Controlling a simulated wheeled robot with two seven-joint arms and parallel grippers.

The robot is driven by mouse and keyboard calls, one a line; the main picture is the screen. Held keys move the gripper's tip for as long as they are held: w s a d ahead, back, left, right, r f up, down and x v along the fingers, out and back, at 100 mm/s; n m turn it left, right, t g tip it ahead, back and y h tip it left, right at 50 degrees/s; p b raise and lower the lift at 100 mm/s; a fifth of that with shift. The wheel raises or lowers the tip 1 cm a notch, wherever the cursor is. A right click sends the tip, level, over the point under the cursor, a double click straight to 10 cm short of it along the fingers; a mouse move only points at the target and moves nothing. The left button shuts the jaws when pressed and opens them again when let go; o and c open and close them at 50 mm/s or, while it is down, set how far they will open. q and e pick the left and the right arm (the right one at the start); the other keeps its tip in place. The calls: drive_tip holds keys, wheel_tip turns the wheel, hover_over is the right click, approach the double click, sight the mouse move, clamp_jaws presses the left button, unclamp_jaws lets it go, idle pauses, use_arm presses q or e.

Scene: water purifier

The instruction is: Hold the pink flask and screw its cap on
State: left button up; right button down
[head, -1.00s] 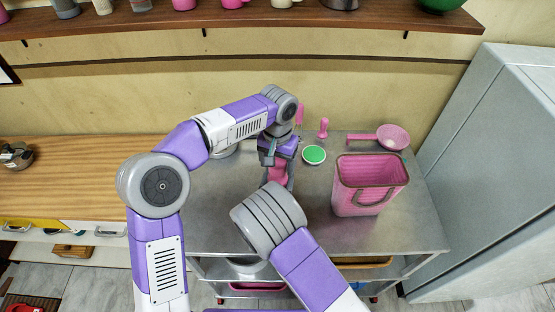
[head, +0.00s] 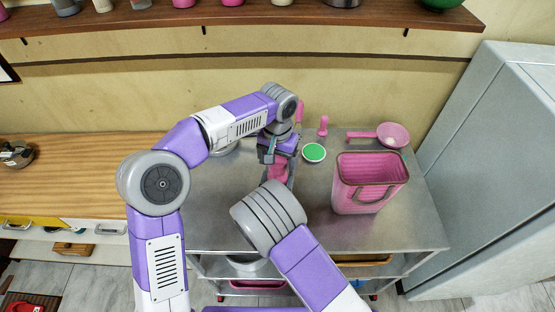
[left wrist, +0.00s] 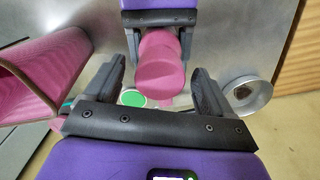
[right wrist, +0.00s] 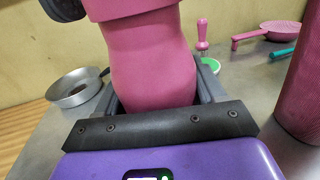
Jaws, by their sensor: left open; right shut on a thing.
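The pink flask (right wrist: 150,75) stands upright between the fingers of my right gripper (right wrist: 158,98), which is shut on its body. A wider pink cap (right wrist: 130,8) sits at the flask's top, cut off by the right wrist picture's edge; whether it is screwed tight cannot be told. In the left wrist view the cap (left wrist: 160,78) faces the camera. My left gripper (left wrist: 158,88) is open, its fingers on either side of the cap with gaps. In the head view my left gripper (head: 278,152) is above the flask (head: 277,173), partly hiding it.
A pink basket (head: 362,205) stands to the right on the metal table (head: 320,225). A green-topped round dish (head: 314,153), a pink-handled tool (head: 323,126) and a pink strainer (head: 393,135) lie behind. A metal pan (right wrist: 75,88) is on the flask's other side.

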use_arm(q)
drive_tip(key=shift+r, duration=0.1)
wheel_tip(320, 180, up, 12)
idle(0.5)
use_arm(e)
drive_tip(key=shift+c, duration=0.2)
unclamp_jaws()
drive_tip(key=s+a, duration=0.1)
drive_tip(key=s, duration=0.6)
drive_tip(key=shift+s+a, duration=0.2)
drive_tip(key=shift+s, duration=0.05)
